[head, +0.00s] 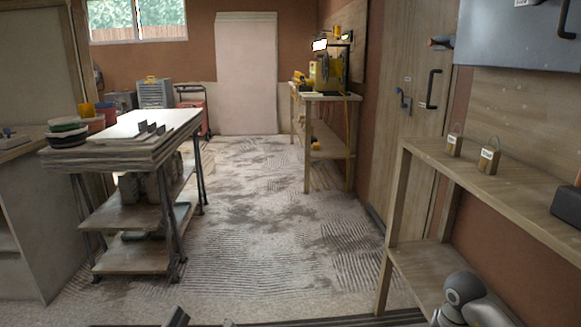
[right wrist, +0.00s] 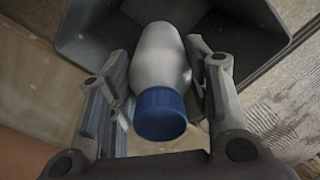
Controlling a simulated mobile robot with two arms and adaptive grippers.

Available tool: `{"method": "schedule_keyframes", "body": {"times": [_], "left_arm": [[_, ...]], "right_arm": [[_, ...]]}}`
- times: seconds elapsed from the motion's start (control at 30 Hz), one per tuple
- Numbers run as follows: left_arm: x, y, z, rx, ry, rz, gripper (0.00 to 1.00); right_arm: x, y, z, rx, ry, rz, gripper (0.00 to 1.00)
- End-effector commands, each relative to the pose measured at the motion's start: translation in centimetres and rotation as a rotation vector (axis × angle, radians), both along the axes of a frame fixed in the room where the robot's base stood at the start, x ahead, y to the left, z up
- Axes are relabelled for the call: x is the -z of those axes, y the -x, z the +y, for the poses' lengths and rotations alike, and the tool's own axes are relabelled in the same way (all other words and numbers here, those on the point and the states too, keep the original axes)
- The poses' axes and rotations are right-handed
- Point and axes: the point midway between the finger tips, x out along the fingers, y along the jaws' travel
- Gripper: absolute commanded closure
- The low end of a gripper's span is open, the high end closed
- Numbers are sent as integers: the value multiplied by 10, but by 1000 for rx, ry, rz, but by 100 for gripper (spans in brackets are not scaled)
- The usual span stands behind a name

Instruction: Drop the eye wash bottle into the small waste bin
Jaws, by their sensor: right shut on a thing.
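The eye wash bottle (right wrist: 162,60), white with a blue cap (right wrist: 161,113), is between the fingers of my right gripper (right wrist: 166,72) in the right wrist view. The gripper is shut on it. The cap points toward the camera and the white body points away. The dark grey small waste bin (right wrist: 84,42) is behind the bottle, its open mouth partly hidden by bottle and fingers. The bottle's far end overlaps the mouth in this view; its height above the bin is unclear. In the head view, small grey tips at the bottom edge may be my left gripper (head: 200,320), mostly cut off.
A wooden shelf (head: 420,150) with padlocks (head: 488,159) stands at the right. A cart (head: 130,262) with stacked boards stands at the left, and a workbench (head: 330,97) with a yellow machine is farther back. The textured floor (head: 270,220) between them is open.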

Motion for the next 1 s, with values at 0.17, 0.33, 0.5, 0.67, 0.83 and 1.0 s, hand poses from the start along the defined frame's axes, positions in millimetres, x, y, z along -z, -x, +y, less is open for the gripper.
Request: {"method": "schedule_keyframes", "body": {"times": [0.17,0.33,0.5,0.67,0.83,1.0], "left_arm": [[-14,7,0,5,25,-87,34],[-21,11,0,7,35,-123,34],[-21,11,0,7,36,-127,34],[-21,11,0,7,36,-126,34],[-21,11,0,7,36,-126,34],[-21,11,0,7,35,-125,34]], "right_arm": [[6,0,0,-1,0,-1,86],[7,0,0,0,0,-1,86],[7,0,0,0,1,-1,86],[7,0,0,0,1,-1,46],[7,0,0,0,1,-1,29],[7,0,0,0,1,-1,29]]}}
